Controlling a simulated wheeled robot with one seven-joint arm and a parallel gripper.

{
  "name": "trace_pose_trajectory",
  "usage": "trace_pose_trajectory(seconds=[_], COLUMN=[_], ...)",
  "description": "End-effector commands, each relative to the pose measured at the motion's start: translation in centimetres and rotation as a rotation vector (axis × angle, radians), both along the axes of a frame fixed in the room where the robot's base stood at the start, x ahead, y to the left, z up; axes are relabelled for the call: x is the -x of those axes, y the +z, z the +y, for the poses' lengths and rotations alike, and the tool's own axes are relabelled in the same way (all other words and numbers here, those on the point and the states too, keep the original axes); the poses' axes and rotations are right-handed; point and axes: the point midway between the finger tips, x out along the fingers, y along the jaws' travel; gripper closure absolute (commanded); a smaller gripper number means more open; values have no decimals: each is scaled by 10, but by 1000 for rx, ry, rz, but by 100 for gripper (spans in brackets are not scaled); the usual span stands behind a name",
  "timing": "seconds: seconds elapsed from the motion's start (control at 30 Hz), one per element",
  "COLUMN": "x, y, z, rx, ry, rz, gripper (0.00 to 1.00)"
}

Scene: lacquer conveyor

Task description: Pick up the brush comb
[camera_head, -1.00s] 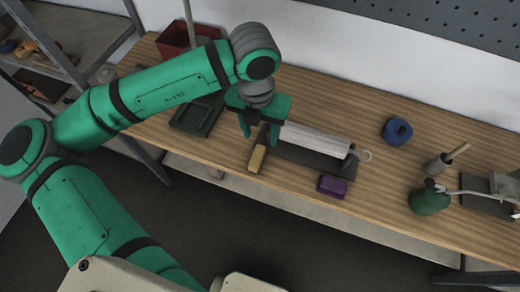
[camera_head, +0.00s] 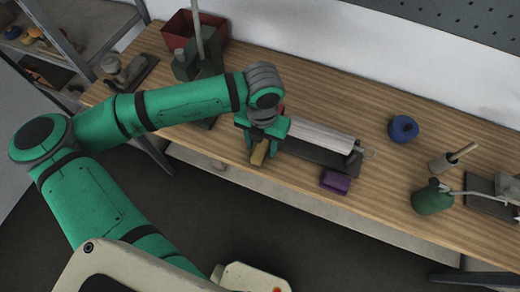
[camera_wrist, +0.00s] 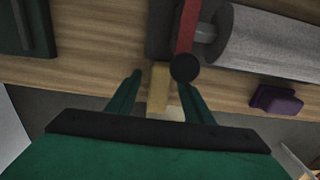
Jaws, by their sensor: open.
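A tan, wooden-looking handle (camera_head: 259,153), which I take for the brush comb's, lies near the front edge of the bench. In the wrist view the tan handle (camera_wrist: 158,88) shows between the fingertips, with a dark flat part beyond it. I cannot tell if that dark part belongs to it. My gripper (camera_head: 261,148) points down over the handle. In the wrist view my gripper (camera_wrist: 160,79) is open, one finger on each side of the handle. No contact can be made out.
A pale grey roller (camera_head: 318,137) lies just right of my gripper, with a red bar (camera_wrist: 186,28) at its near end. A purple block (camera_head: 335,181) sits by the front edge. A blue ring (camera_head: 403,129) and green jar (camera_head: 432,198) stand farther right. A red bin (camera_head: 181,32) stands back left.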

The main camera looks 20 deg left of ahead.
Motion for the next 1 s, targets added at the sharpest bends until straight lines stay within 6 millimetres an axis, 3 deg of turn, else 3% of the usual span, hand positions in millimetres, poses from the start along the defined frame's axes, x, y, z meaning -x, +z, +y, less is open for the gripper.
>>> trace_pose_trajectory(seconds=[0.33,0.53,1.0], x=[1,1,-1], y=[-8,-7,1], z=[3,3,0], rx=[0,0,0], ry=[6,6,0], rz=[0,0,-2], gripper=[53,99,100])
